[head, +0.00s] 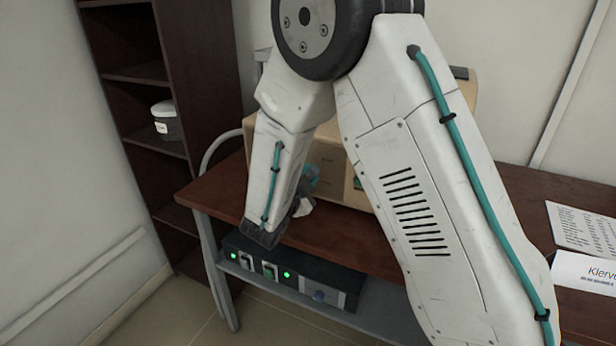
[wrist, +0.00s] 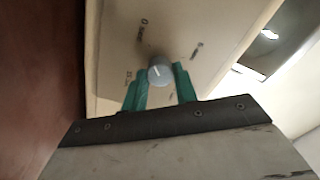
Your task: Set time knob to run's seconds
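The time knob (wrist: 160,74) is a small round grey-blue knob with a white pointer line, set on the furnace's beige panel (wrist: 115,45) in the wrist view. Small dark labels surround it, too blurred to read surely. My gripper (wrist: 160,87) has two green fingers, one at each side of the knob's near edge. The fingers are spread with a gap between them; I cannot tell whether either touches the knob. In the head view the beige furnace (head: 328,160) stands on the table, mostly behind my arm. Only a teal bit of my gripper (head: 310,178) shows there, and the knob is hidden.
A dark switch box (head: 262,253) with green lights, rocker switches and a blue knob hangs below the edge of the brown table (head: 225,195). Printed sheets (head: 585,228) lie at the right. A dark shelf (head: 125,75) with a jar (head: 166,121) stands at the left.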

